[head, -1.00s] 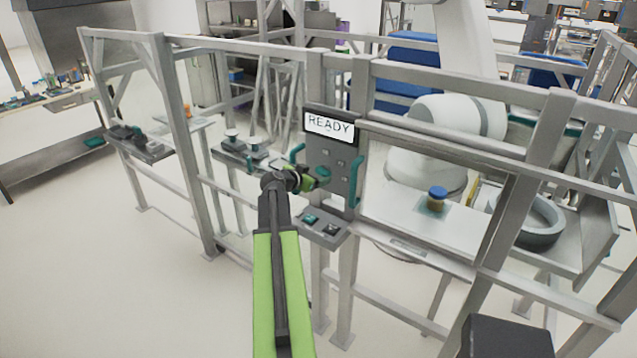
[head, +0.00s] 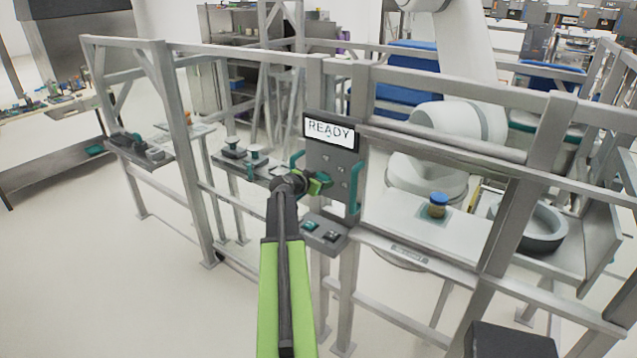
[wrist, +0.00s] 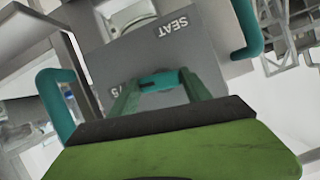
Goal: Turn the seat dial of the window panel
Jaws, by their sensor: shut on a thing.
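The window panel (head: 343,163) is a grey plate on the frame, with a teal handle on each side and a screen (head: 329,130) reading READY above it. My gripper (head: 322,182) is at the lower part of the panel in the head view. In the wrist view, the seat dial (wrist: 163,82) is a teal piece between the two green fingers of my gripper (wrist: 162,88), which are shut on it. The word SEAT and part of a number are printed upside down on the plate beside it. Most of the dial is hidden by my gripper.
A small box with buttons (head: 324,233) sticks out below the panel. A blue-capped jar (head: 437,205) stands on the bench behind the frame, left of a grey ring-shaped bowl (head: 530,228). Metal rails (head: 450,90) run across the front.

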